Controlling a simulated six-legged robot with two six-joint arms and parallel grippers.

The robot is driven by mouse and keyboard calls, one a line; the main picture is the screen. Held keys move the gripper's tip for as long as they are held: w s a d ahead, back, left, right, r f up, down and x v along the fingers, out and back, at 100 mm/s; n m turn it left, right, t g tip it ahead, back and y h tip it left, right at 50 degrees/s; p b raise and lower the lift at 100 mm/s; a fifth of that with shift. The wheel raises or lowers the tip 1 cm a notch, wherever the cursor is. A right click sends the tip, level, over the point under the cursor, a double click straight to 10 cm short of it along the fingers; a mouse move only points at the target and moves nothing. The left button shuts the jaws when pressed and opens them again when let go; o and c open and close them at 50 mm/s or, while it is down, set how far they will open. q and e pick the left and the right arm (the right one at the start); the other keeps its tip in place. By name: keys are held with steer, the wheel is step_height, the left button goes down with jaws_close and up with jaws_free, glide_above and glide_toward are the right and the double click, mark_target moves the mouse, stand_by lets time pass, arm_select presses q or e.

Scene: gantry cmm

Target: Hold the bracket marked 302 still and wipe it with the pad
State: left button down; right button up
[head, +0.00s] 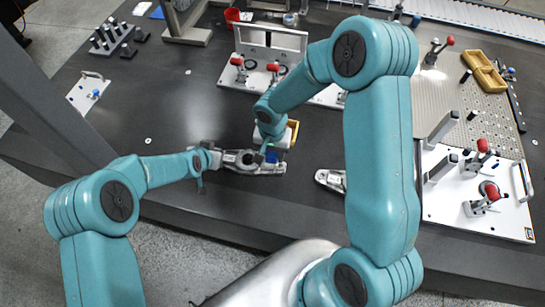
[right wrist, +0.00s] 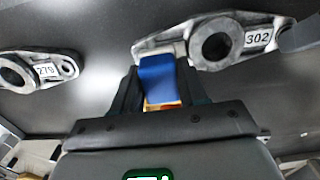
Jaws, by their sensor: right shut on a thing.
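The bracket marked 302 (right wrist: 228,40) is a grey metal casting with a round bore. In the head view the bracket (head: 245,160) lies on the dark bench. My right gripper (head: 270,147) is shut on a blue pad (right wrist: 157,78), which meets the bracket's flat end in the right wrist view; whether it touches is unclear. The pad also shows in the head view (head: 271,156). My left gripper (head: 207,160) is at the bracket's left end; its jaws are too small to read. A dark tip overlaps the label end in the right wrist view.
A second bracket (right wrist: 40,70), its label seemingly 279, lies apart; it shows in the head view (head: 330,180) right of the first. A white clamp plate (head: 480,200) stands right.

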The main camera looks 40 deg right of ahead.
mark_target(272, 152)
arm_select(q)
steer(key=shift+s+f, duration=0.2)
steer(key=shift+f, duration=0.15)
arm_select(e)
steer(key=shift+r, duration=0.9)
arm_select(q)
steer(key=shift+r, duration=0.1)
